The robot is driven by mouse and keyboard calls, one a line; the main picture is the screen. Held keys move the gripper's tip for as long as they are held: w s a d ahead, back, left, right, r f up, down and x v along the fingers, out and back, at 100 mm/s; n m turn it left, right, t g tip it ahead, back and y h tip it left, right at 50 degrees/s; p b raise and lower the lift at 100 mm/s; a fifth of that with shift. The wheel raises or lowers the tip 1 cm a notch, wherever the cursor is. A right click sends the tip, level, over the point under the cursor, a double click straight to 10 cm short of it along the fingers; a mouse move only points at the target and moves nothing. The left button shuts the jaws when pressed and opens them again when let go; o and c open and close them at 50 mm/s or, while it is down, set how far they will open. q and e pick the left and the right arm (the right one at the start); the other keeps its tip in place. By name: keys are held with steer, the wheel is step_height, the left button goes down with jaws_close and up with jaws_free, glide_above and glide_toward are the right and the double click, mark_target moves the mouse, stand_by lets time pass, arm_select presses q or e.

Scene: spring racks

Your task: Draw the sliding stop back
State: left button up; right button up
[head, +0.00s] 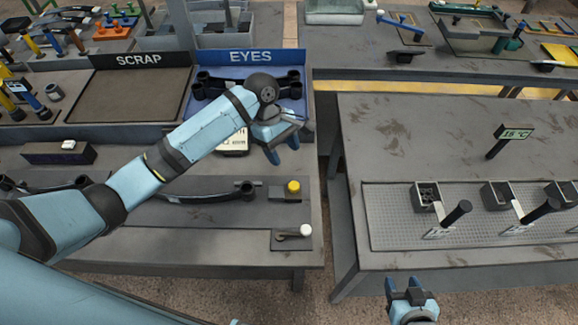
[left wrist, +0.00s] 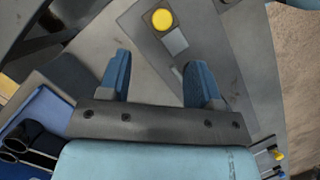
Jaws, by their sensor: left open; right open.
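On the left bench (head: 215,245) a dark leaf spring (head: 195,197) with an eye at its right end lies along a grey strip. A yellow button (head: 293,187) sits on a block right of that eye; it also shows in the left wrist view (left wrist: 162,19). Below it, a plate carries a small lever with a white knob (head: 305,230). I cannot tell which part is the sliding stop. My left gripper (head: 283,149) is open and empty above the bench, beyond the button; its fingers show apart in the left wrist view (left wrist: 156,65). My right gripper (head: 403,287) is open and empty before the right bench.
An EYES bin (head: 310,75) with dark springs stands behind my left gripper, beside a SCRAP tray (head: 135,95). A display reading partly hidden (head: 233,145) is under my forearm. The right bench (head: 400,130) holds a mesh tray (head: 390,225) with small boxes and handles. A gap separates the benches.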

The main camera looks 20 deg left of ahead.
arm_select(q)
steer(key=shift+v, duration=1.15)
